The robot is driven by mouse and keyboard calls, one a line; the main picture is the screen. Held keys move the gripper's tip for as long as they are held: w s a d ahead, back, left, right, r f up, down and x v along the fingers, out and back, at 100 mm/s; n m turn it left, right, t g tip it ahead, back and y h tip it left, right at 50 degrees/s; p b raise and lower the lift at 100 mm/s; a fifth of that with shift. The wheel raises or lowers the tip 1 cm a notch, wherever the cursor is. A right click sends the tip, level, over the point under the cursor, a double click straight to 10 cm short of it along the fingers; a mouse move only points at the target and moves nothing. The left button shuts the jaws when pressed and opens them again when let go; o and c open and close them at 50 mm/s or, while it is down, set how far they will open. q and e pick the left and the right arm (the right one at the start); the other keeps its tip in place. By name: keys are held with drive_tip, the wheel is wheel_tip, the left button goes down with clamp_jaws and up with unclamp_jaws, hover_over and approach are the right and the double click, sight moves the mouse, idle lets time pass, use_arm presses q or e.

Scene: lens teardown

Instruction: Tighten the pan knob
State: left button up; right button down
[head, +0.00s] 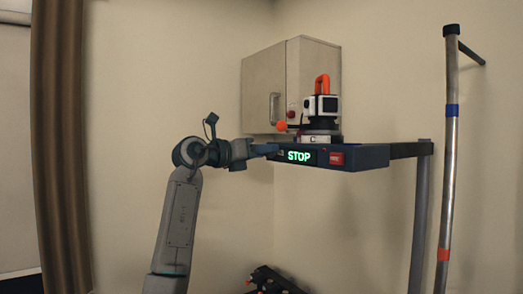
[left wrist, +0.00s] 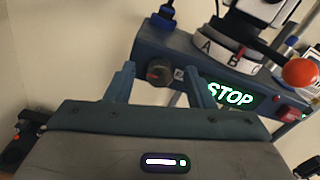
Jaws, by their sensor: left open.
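A dark round knob (left wrist: 159,72), which looks like the pan knob, sits on the front face of the blue platform (left wrist: 180,50), left of the lit STOP display (left wrist: 230,95). My left gripper (left wrist: 160,76) is open, with one finger on each side of the knob in the left wrist view. I cannot tell whether the fingers touch it. In the head view my left gripper (head: 270,150) is at the left end of the platform (head: 365,155), and the knob is hidden there. My right gripper is not in view.
A white and black device with an orange handle (head: 322,84) stands on the platform above a lettered ring (left wrist: 225,50). An orange ball (left wrist: 299,73) sticks out beside it. A red button (head: 337,158) is right of the display. A grey cabinet (head: 265,85) hangs behind.

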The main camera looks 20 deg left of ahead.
use_arm(q)
drive_tip(key=shift+c, duration=0.2)
drive_tip(key=c, duration=1)
drive_tip(key=shift+o, duration=0.2)
drive_tip(key=shift+m, duration=0.3)
drive_tip(key=m+b, duration=0.1)
drive_tip(key=m, duration=0.4)
drive_tip(key=m+b, duration=0.1)
drive_tip(key=m, duration=1.1)
drive_tip(key=shift+s+d+f+b, duration=0.15)
drive_tip(key=shift+d+b, duration=0.1)
drive_tip(key=shift+b, duration=0.15)
drive_tip(key=shift+m, duration=0.3)
